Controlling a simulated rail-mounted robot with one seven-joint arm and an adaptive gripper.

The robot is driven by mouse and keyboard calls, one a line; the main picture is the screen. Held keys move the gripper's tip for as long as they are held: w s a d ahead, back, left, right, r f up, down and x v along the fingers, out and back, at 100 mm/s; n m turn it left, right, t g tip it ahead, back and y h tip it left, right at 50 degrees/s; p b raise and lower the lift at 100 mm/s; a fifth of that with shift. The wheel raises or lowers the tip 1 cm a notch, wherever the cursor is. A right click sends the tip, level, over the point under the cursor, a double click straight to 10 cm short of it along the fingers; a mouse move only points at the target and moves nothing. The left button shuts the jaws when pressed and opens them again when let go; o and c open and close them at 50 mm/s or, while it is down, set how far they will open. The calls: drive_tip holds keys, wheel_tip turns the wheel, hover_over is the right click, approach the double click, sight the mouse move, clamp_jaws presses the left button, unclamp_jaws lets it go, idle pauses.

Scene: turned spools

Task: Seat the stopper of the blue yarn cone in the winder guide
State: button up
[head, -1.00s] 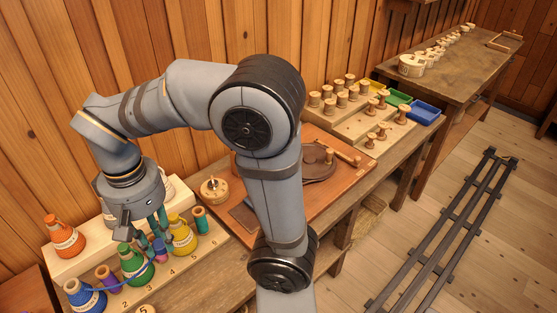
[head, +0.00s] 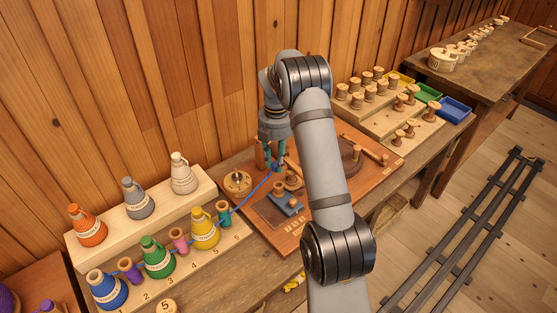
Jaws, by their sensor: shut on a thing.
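The blue yarn cone (head: 108,289) stands at the front left of the stepped wooden rack. A blue thread (head: 250,200) runs from it, past the other cones, up to my gripper (head: 277,164). My gripper points down over the brown winder board (head: 325,200) and is shut on the thread's end, where the stopper is too small and covered to make out clearly. Just below and right of the fingers, small wooden posts and a blue-grey block (head: 285,204) stand on the board. I cannot tell which part is the guide, or whether the stopper touches it.
Green (head: 156,256) and yellow (head: 205,230) cones, with small spools between, share the front step. Orange, grey and white cones stand behind. A round wooden piece (head: 237,183) sits left of the gripper. Spool racks and coloured trays (head: 427,92) lie to the right.

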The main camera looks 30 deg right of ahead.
drive_tip(key=shift+w+d+f+n, duration=0.1)
drive_tip(key=shift+d+f+n, duration=0.2)
drive_tip(key=shift+d+f, duration=0.15)
wheel_tip(320, 180, down, 4)
drive_tip(key=b, duration=0.4)
drive_tip(key=shift+a, duration=0.1)
drive_tip(key=shift+f+b, duration=0.4)
drive_tip(key=shift+f, duration=0.2)
drive_tip(key=shift+f, duration=0.1)
drive_tip(key=shift+c, duration=0.3)
drive_tip(key=shift+f+b, duration=0.8)
drive_tip(key=shift+f, duration=0.2)
drive_tip(key=o, duration=0.9)
drive_tip(key=shift+o, duration=0.8)
drive_tip(key=shift+o, duration=1.1)
